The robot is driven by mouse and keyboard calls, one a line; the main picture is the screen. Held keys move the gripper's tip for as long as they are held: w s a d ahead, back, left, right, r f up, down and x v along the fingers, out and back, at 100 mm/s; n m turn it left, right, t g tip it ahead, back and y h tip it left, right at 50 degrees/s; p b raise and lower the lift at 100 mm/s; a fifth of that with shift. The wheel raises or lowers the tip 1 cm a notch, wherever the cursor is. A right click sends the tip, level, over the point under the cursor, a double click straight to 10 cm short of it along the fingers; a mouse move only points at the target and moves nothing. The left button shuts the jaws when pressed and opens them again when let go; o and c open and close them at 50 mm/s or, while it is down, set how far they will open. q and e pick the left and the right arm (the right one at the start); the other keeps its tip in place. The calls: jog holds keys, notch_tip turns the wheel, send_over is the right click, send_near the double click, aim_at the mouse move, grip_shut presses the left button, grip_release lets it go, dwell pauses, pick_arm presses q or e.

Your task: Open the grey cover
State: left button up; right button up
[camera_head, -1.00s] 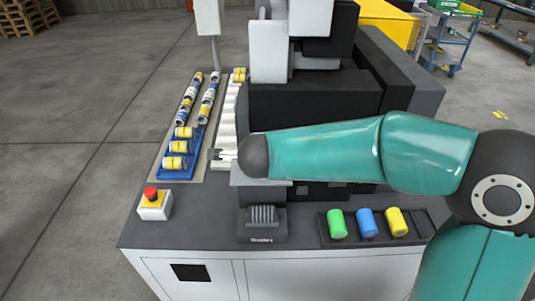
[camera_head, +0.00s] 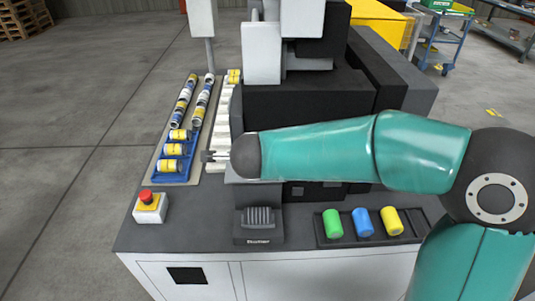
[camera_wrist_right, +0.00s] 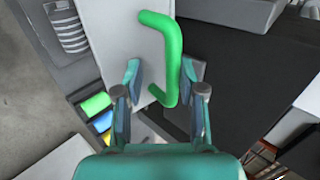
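The grey cover (camera_wrist_right: 112,30) is a flat light grey panel with a green bar handle (camera_wrist_right: 170,60) in the right wrist view. In the head view only a strip of a light grey panel shows below my right forearm, and the handle is hidden. My right gripper (camera_wrist_right: 162,82) is open, with its two fingers on either side of the handle and gaps visible beside it. My left gripper is not in view.
A red stop button (camera_head: 146,197) stands at the bench's left. A blue tray (camera_head: 178,173) with yellow cans lies beyond it. A dark rack (camera_head: 415,228) holds green, blue and yellow cans (camera_head: 391,221) at the front right. The dark machine (camera_head: 300,105) stands behind my right arm.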

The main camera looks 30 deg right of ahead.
jog(key=v, duration=1.1)
jog(key=shift+s+a, duration=0.15)
jog(key=shift+s, duration=0.05)
jog(key=shift+r, duration=0.1)
